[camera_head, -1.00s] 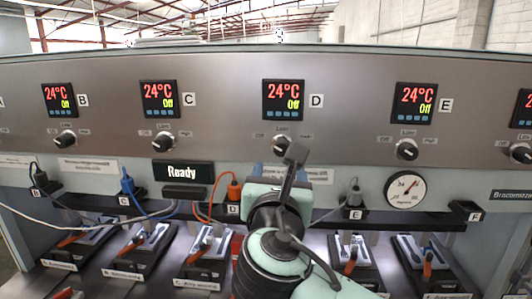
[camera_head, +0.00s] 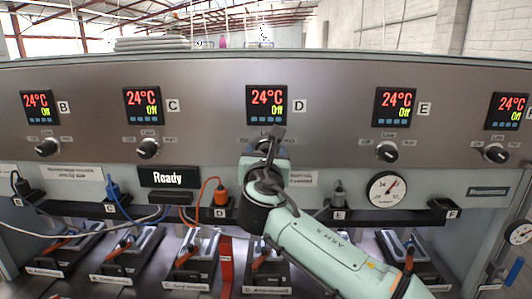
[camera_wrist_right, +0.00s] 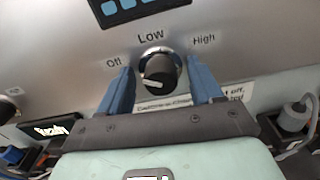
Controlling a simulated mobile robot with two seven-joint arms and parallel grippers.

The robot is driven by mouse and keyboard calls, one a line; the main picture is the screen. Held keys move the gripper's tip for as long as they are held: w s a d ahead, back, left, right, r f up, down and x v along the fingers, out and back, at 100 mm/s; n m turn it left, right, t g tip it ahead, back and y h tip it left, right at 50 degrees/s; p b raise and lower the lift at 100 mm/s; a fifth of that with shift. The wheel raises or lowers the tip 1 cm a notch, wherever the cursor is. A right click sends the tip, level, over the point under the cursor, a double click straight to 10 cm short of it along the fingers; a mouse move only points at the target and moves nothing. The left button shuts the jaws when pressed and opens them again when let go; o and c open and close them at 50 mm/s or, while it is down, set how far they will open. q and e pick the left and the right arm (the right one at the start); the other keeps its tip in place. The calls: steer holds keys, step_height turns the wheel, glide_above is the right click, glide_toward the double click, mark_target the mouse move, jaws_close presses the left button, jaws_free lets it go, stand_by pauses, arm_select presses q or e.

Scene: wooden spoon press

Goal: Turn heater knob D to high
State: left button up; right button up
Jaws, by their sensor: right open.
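Heater knob D (camera_wrist_right: 158,72) is a black round dial on the metal panel, with Off, Low and High printed around it. In the head view my right gripper mostly hides it. The display above it (camera_head: 267,104), beside the label D, reads 24°C and Off. My right gripper (camera_head: 272,143) is in front of the knob. In the right wrist view its two blue fingers (camera_wrist_right: 160,68) are apart, one on each side of the knob. I cannot tell whether they touch it. My left gripper is not in view.
Knob C (camera_head: 148,148) and knob E (camera_head: 387,151) sit on either side. Below are a black Ready sign (camera_head: 168,177), a round gauge (camera_head: 386,189), an orange plug (camera_head: 221,194) with its cable, and several presses with orange handles. A grey plug (camera_wrist_right: 296,112) is right of the gripper.

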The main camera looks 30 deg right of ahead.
steer(key=c, duration=1.1)
steer(key=shift+o, duration=0.2)
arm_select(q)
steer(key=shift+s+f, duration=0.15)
arm_select(e)
steer(key=shift+m, duration=0.3)
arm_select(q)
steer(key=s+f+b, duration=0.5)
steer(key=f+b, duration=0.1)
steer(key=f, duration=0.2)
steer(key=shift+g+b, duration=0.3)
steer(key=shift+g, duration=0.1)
arm_select(e)
steer(key=m, duration=2.3)
steer(key=shift+s+f, duration=0.15)
steer(key=shift+f, duration=0.15)
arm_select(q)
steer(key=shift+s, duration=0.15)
arm_select(e)
steer(key=shift+m, duration=0.3)
